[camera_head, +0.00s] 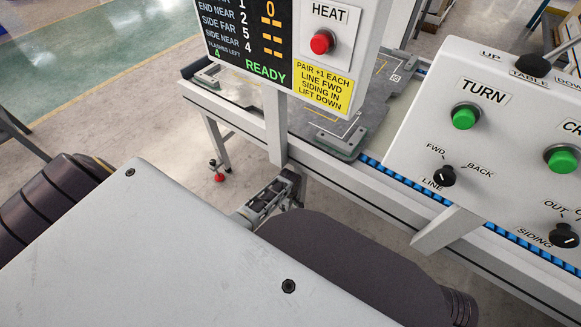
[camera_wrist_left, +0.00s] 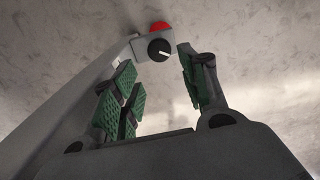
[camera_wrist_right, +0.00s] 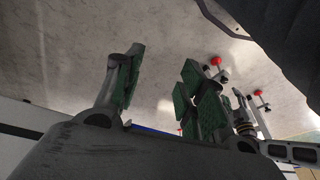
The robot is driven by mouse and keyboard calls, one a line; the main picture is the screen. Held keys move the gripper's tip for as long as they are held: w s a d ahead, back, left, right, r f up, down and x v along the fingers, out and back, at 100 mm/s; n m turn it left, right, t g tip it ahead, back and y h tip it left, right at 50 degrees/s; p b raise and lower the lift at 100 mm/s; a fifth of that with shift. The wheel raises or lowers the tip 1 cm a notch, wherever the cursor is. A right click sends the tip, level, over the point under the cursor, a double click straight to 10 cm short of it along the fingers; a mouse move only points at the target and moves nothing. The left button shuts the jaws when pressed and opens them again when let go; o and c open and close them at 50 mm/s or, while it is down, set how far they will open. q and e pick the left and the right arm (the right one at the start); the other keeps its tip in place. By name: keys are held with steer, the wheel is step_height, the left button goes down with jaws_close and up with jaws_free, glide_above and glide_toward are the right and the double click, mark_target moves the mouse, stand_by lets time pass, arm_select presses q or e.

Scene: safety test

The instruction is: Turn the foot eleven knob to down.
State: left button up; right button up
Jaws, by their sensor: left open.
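In the left wrist view a round black knob (camera_wrist_left: 159,48) with a white pointer mark shows beyond the fingertips. The mark lies toward the right in that picture. No label is readable, so I cannot tell whether it is the foot eleven knob. My left gripper (camera_wrist_left: 155,62) is open and empty, its green-padded fingers apart, with the knob seen in the gap between the tips. The knob looks apart from the fingers. My right gripper (camera_wrist_right: 162,60) is open and empty, its fingers apart. In the head view I cannot make out which gripper shows.
A red part (camera_wrist_left: 159,27) is behind the knob. Red-tipped rods (camera_wrist_right: 216,62) stand near my right gripper. In the head view a red-ended fitting (camera_head: 219,177) is by the bench leg. A control panel (camera_head: 480,150) with green buttons and knobs is at right; a HEAT button (camera_head: 322,42) is above.

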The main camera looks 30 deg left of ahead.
arm_select(q)
steer(key=shift+w+d+f+n, duration=0.15)
steer(key=shift+f+n, duration=0.4)
steer(key=shift+n, duration=0.25)
arm_select(e)
steer(key=shift+d, duration=0.15)
arm_select(q)
steer(key=shift+f, duration=0.15)
steer(key=shift+f+b, duration=0.7)
steer(key=shift+f, duration=0.1)
steer(key=shift+f+b, duration=0.3)
steer(key=shift+f, duration=0.45)
steer(key=shift+f+b, duration=0.45)
steer(key=shift+f, duration=0.05)
steer(key=shift+f+b, duration=1.05)
steer(key=shift+f, duration=0.55)
arm_select(e)
steer(key=shift+t+y, duration=0.8)
steer(key=shift+w+a+f, duration=0.15)
steer(key=shift+a+f, duration=0.3)
steer(key=shift+f, duration=0.4)
steer(key=shift+w+a+f, duration=0.15)
steer(key=shift+a+f, duration=0.25)
steer(key=shift+f, duration=0.45)
steer(key=shift+w+a+f, duration=0.15)
steer(key=shift+a+f, duration=0.3)
steer(key=shift+f, duration=0.4)
arm_select(q)
steer(key=shift+c, duration=0.4)
